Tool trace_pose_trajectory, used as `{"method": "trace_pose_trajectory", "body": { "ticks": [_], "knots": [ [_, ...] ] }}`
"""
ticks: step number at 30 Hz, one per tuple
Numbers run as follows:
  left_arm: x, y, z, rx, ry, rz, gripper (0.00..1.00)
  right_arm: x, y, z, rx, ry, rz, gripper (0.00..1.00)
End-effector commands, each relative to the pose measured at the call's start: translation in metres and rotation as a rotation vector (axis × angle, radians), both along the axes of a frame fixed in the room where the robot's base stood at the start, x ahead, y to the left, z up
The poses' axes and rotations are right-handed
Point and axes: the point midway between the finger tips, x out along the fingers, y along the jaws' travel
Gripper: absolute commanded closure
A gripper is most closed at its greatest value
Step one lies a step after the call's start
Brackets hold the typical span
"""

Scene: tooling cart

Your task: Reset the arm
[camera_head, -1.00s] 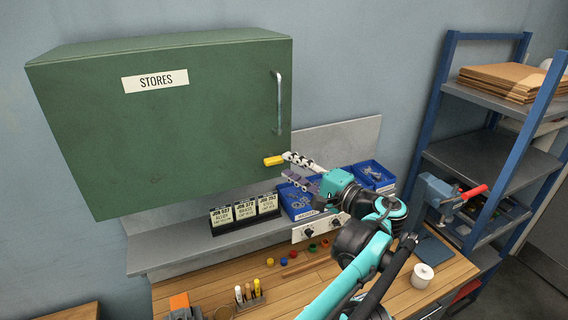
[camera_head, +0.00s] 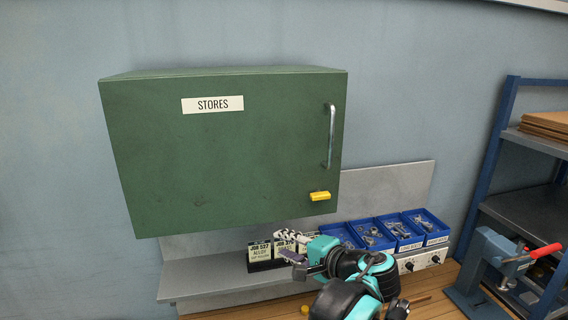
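Job cards (camera_head: 260,253) stand on the grey shelf (camera_head: 215,275), partly hidden by the gripper. Blue bins (camera_head: 430,229) of small parts stand right of them.

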Motion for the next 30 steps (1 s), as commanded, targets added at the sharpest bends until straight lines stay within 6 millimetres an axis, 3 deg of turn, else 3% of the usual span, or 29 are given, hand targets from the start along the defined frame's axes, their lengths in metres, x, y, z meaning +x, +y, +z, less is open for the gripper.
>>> {"method": "trace_pose_trajectory", "body": {
  "ticks": [1,3,5,9,13,18,21,24,30],
  "knots": [
    [-0.006,0.037,-0.036,-0.061,0.042,0.03,0.67,0.0,0.0,-0.026,0.0,0.0,0.0,0.6],
    [-0.019,0.078,-0.075,-0.163,0.1,0.062,0.67,0.0,0.0,-0.044,0.0,0.0,0.0,0.6],
    [-0.035,0.11,-0.109,-0.259,0.141,0.091,0.67,0.0,0.0,-0.06,0.0,0.0,0.0,0.6],
    [-0.084,0.17,-0.193,-0.514,0.202,0.168,0.67,0.0,0.0,-0.1,0.0,0.0,0.0,0.6],
    [-0.137,0.203,-0.271,-0.776,0.205,0.243,0.67,0.0,0.0,-0.138,0.0,0.0,0.0,0.6],
    [-0.188,0.217,-0.35,-1.078,0.141,0.325,0.67,0.0,0.0,-0.176,0.0,0.0,0.0,0.6],
    [-0.204,0.217,-0.377,-1.2,0.098,0.356,0.67,0.0,0.0,-0.189,0.0,0.0,0.0,0.6],
    [-0.212,0.217,-0.39,-1.27,0.068,0.372,0.67,0.0,0.0,-0.195,0.0,0.0,0.0,0.6],
    [-0.214,0.216,-0.393,-1.294,0.057,0.376,0.67,0.0,0.0,-0.196,0.0,0.0,0.0,0.6]
  ]
}}
